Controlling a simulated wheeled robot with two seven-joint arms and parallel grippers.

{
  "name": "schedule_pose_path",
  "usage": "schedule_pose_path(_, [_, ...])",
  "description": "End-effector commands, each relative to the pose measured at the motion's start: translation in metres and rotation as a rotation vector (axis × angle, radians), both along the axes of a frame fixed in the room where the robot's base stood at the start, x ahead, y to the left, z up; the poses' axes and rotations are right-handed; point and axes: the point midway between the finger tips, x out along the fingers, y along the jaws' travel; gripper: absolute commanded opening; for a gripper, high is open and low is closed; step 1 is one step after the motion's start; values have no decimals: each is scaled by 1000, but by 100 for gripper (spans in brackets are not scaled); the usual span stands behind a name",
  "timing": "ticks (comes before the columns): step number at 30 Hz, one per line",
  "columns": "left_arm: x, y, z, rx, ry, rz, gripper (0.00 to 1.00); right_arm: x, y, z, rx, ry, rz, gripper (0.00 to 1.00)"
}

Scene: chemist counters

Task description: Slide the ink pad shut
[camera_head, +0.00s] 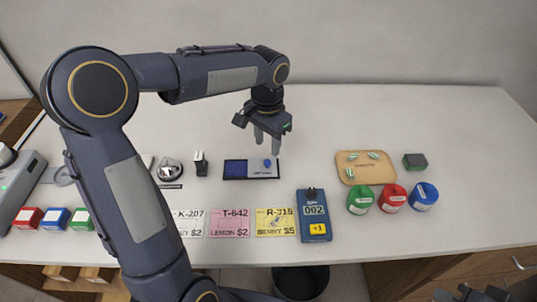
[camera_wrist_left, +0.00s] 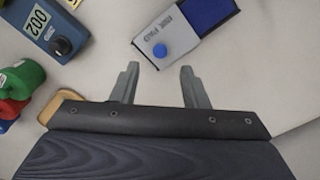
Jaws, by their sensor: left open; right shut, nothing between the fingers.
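The ink pad (camera_head: 235,168) lies on the counter, its dark blue pad surface bare at the left. My right gripper (camera_head: 441,296) shows only partly at the bottom edge, shut and empty.
A blue device (camera_head: 314,228) reading 002 stands front right of the pad. A wooden tray (camera_head: 345,158) and green, red and blue jars (camera_head: 391,199) are further right. A small black-and-white object (camera_head: 200,164) stands close left. Price cards (camera_head: 230,224) lie in front.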

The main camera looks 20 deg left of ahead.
Motion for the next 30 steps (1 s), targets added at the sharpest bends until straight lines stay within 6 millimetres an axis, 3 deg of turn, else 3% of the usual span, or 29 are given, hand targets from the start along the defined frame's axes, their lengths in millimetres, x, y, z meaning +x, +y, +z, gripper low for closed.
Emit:
schedule_pose_path(9, [0, 0, -49, 1, 2, -1, 41, 0, 0, -1, 0, 0, 0, 0])
schedule_pose_path(21, [0, 0, -59, 0, 0, 1, 41, 0, 0, -1, 0, 0, 0, 0])
schedule_pose_path(30, [0, 0, -59, 0, 0, 0, 3, 0, 0, -1, 0, 0, 0, 0])
